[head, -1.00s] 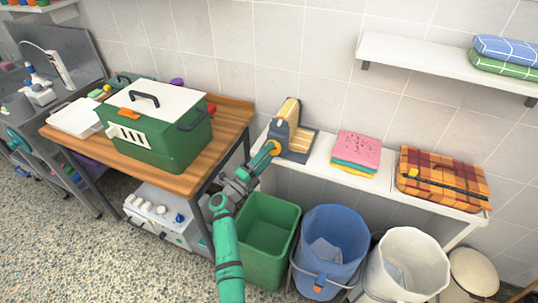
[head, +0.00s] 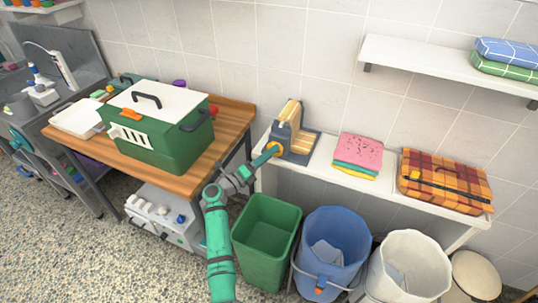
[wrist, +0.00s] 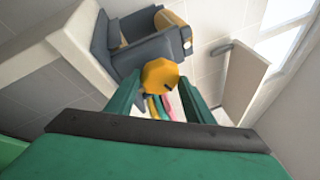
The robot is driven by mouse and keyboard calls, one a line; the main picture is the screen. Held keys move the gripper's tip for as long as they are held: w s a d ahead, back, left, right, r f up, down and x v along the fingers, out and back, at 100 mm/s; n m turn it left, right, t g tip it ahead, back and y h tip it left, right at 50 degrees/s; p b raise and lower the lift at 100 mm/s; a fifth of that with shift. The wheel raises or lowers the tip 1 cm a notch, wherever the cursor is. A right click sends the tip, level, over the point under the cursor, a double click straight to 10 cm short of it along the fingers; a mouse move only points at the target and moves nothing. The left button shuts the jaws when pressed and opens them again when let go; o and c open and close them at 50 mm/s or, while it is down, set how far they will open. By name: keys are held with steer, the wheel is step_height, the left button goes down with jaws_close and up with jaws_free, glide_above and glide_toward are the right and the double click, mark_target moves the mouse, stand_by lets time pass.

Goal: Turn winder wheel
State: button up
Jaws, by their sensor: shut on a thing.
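The winder (head: 292,133) stands on the white bench against the tiled wall, with a grey frame and a tan roll. Its wheel, a yellow-orange knob (head: 274,149), is on the side facing my arm. My gripper (head: 266,156) reaches it from the lower left. In the wrist view my gripper (wrist: 158,92) has its two green fingers on either side of the yellow knob (wrist: 160,75), shut on it. The grey winder body (wrist: 140,45) shows just beyond. The exact finger contact is partly hidden.
Green (head: 266,238), blue (head: 330,250) and white (head: 408,265) bins stand below. A green carrier (head: 160,125) sits on the wooden table to the left.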

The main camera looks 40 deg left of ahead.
steer(key=o, duration=1)
steer(key=shift+w, duration=0.1)
steer(key=shift+o, duration=0.2)
steer(key=v, duration=1.1)
steer(key=shift+w+d, duration=0.1)
